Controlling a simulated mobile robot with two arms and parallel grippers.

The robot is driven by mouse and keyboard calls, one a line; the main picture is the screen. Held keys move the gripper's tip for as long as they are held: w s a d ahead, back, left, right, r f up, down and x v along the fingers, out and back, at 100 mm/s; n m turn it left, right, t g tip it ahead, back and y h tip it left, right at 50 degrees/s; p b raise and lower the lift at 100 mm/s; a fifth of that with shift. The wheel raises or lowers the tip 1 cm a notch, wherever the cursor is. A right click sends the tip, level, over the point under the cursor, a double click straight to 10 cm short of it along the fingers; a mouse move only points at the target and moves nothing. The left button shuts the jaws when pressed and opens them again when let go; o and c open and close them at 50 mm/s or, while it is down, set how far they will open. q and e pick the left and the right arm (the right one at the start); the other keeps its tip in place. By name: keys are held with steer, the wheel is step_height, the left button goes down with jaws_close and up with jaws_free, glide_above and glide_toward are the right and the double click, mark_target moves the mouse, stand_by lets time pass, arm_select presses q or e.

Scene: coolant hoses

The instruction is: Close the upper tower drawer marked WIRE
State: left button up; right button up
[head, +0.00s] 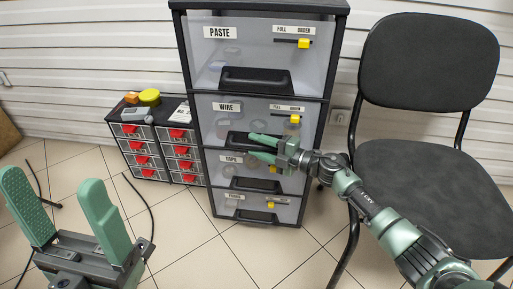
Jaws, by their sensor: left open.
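The tower (325,75) stands in the middle of the head view, with several clear-fronted drawers stacked in a black frame. The drawer marked WIRE (207,124) is below the one marked PASTE (204,62) and above the one marked TAPE (214,172). It has a black handle (236,138); how far its front stands out is hard to tell. My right gripper (250,147) is in front of the WIRE handle, its green fingers apart, hiding the handle's right part. Contact cannot be told. My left gripper (62,208) is open and empty at the lower left.
A low black cabinet (117,115) with small red-handled drawers stands left of the tower, with a yellow round item (149,97) on top. A black chair (425,65) stands at the right, close to my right arm. Tiled floor in front is mostly free.

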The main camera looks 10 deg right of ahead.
steer(key=shift+a, duration=0.1)
steer(key=p+v, duration=0.2)
steer(key=v, duration=0.5)
steer(key=shift+s+d, duration=0.3)
